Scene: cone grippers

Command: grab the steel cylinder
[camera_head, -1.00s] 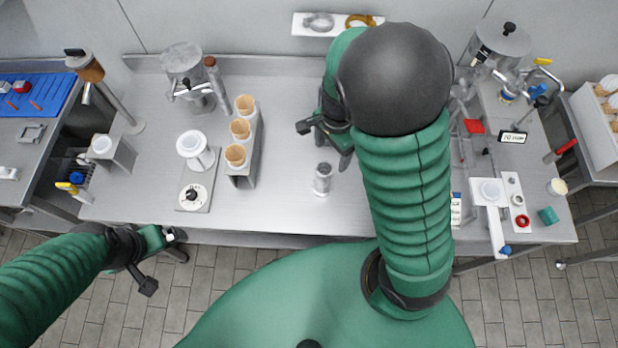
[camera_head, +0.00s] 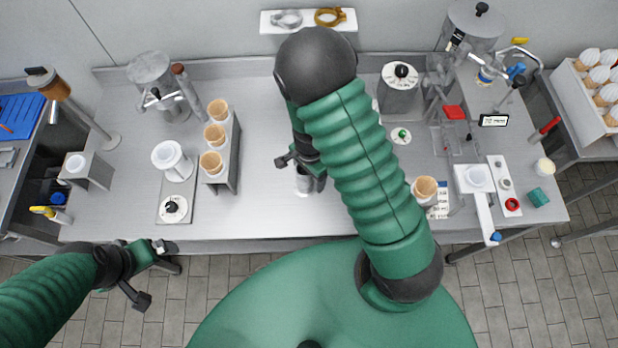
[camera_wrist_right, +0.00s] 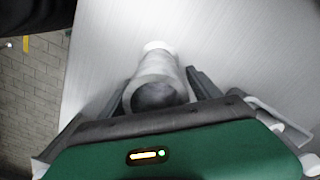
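In the right wrist view the cylinder (camera_wrist_right: 157,75) lies between the two fingers. My right gripper (camera_wrist_right: 158,92) is open around it, with one finger on each side and a narrow gap on the left. In the head view my right gripper (camera_head: 306,172) is over the cylinder. My left gripper (camera_head: 160,250) hangs off the table's front edge, far from the cylinder; its finger opening is unclear.
The table between rack and cylinder is bare.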

